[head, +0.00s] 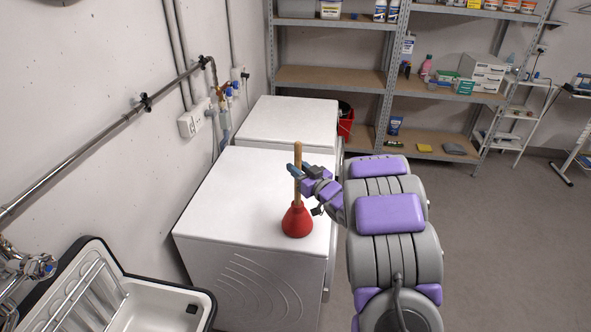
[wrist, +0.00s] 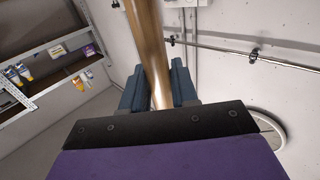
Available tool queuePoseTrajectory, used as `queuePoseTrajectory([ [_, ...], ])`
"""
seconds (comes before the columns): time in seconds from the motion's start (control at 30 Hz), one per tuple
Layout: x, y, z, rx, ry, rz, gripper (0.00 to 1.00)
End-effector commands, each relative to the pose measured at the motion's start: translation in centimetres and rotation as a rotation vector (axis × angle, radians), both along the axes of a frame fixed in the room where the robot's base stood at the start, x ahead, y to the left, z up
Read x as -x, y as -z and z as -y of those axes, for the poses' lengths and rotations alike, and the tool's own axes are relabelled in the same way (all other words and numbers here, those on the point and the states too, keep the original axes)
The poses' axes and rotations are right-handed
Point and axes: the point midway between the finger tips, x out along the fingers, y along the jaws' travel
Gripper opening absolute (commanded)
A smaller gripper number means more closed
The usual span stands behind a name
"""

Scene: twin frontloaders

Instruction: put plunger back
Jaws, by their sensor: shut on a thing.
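The plunger has a red rubber cup (head: 297,221) and a wooden handle (head: 298,157). It is upright over the top of the nearer white machine (head: 245,185); I cannot tell whether the cup touches the surface. My gripper (head: 297,170) is shut on the handle, partway up, reaching in from the right. In the wrist view, the handle (wrist: 150,50) runs between the two blue-grey fingers, my gripper (wrist: 158,88). The cup is hidden in the wrist view.
A second white machine (head: 288,121) stands behind the first, with a red bucket (head: 345,124) beside it. A sink (head: 150,305) is at the lower left. Metal shelving (head: 335,78) lines the back wall. Pipes run along the left wall. The floor (head: 500,240) at right is clear.

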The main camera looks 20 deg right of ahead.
Motion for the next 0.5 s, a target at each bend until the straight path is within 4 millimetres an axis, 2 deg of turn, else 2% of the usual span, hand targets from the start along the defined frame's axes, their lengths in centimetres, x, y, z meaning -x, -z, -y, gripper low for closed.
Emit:
queuePoseTrajectory([
  [0.07,0.0,0.2,0.2,-0.001,0.002,0.001,0.0],
  [0.1,0.0,0.2,0.1,-0.001,0.001,0.0,0.31],
  [0.33,0.0,0.2,-0.6,0.005,0.0,-0.002,0.53],
  [0.5,0.0,0.1,-0.8,0.007,0.0,-0.002,0.54],
])
